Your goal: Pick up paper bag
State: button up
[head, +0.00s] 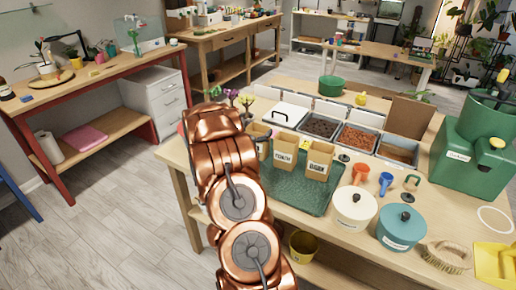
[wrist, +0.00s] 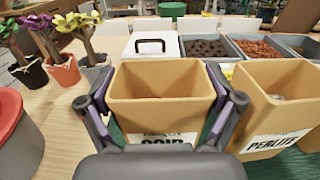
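My gripper (wrist: 163,105) has its fingers apart, one on each side of a tan paper bag whose partly visible label seems to end in "COIR" (wrist: 160,84). The fingers lie close along its sides; I cannot make out firm contact. The bag stands upright with its mouth open. In the head view this bag (head: 260,137) is partly behind my copper arm, which also hides the gripper. A second bag, marked PERLITE (wrist: 277,100), stands just right of it in the wrist view. A third, marked BARK (head: 319,162), stands further right. The bags stand on a green tray (head: 290,192).
A white lidded box (head: 285,113) and soil bins (head: 320,127) stand behind the bags. White (head: 354,210) and teal canisters (head: 401,231) are at the front right.

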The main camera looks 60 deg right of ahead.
jog(key=c, duration=0.8)
